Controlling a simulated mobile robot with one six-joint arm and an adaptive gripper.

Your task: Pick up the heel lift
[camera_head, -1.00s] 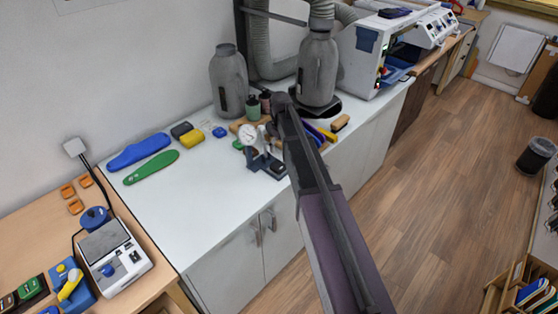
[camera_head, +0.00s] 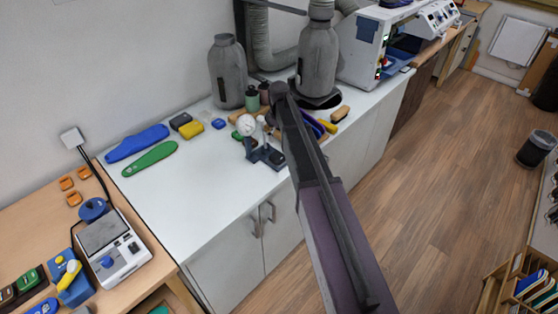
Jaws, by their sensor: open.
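No piece is plainly marked as the heel lift, and I cannot tell which it is. Small candidates on the white counter (camera_head: 215,190) are a dark block (camera_head: 180,120), a yellow block (camera_head: 191,130) and a small blue piece (camera_head: 218,123). Small orange pieces (camera_head: 66,183) lie on the wooden table at the left. A blue insole (camera_head: 137,143) and a green insole (camera_head: 150,159) lie on the counter, left of the blocks. My arm reaches up from the bottom over the counter's right part. My gripper does not show; my arm links may hide it.
A dial gauge (camera_head: 246,126) stands beside my arm. Grey bottle-shaped vessels (camera_head: 228,72) and a white machine (camera_head: 362,48) stand at the back. A scale (camera_head: 112,247) sits on the wooden table (camera_head: 40,232). The counter's front left is clear; open floor (camera_head: 430,180) lies right.

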